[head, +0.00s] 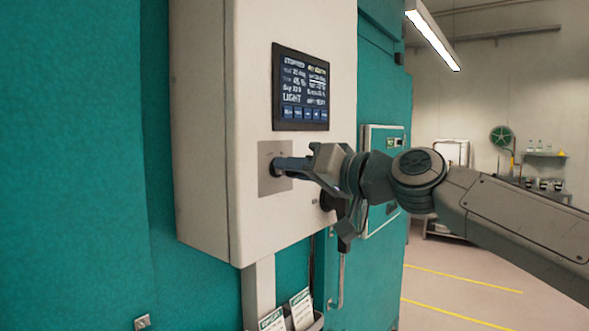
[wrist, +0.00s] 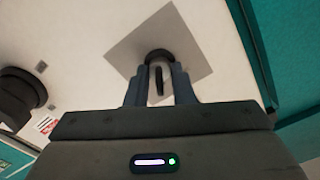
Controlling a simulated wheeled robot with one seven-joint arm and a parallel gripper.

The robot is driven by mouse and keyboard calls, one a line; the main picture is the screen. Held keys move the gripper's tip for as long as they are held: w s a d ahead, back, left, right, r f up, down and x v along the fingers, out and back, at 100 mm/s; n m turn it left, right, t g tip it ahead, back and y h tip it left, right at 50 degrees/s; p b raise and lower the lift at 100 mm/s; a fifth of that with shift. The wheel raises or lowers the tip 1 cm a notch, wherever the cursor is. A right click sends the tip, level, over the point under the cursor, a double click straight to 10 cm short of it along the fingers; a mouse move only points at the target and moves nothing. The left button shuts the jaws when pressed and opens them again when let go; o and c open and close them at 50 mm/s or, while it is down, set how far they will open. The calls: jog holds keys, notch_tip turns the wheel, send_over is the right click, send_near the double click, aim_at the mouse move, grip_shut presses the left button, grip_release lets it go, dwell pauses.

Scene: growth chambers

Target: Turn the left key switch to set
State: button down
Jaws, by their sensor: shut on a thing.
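The key switch sits on a square grey plate (head: 267,183) on the front of the white control box (head: 205,130), below its screen. In the wrist view the plate (wrist: 192,40) appears tilted, with the dark round switch collar (wrist: 158,56) on it and the key (wrist: 158,82) standing out from it. My gripper (head: 280,167) reaches the plate from the right. In the wrist view its two fingers (wrist: 160,85) stand on either side of the key, shut on it. The switch's position markings are hidden or too small to read.
A lit screen (head: 301,88) above the plate shows "STOPPED" and "LIGHT". A dark round knob (wrist: 18,95) is on the panel at the left of the wrist view. Below the box is a holder with leaflets (head: 301,308). Teal chamber walls (head: 70,150) stand around; open floor lies right.

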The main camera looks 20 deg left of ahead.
jog(key=c, duration=1.6)
grip_release()
jog(key=shift+s+d+f, duration=0.1)
jog(key=shift+d, duration=0.4)
jog(key=b+v, duration=0.4)
jog(key=v, duration=0.9)
jog(key=shift+s, duration=0.1)
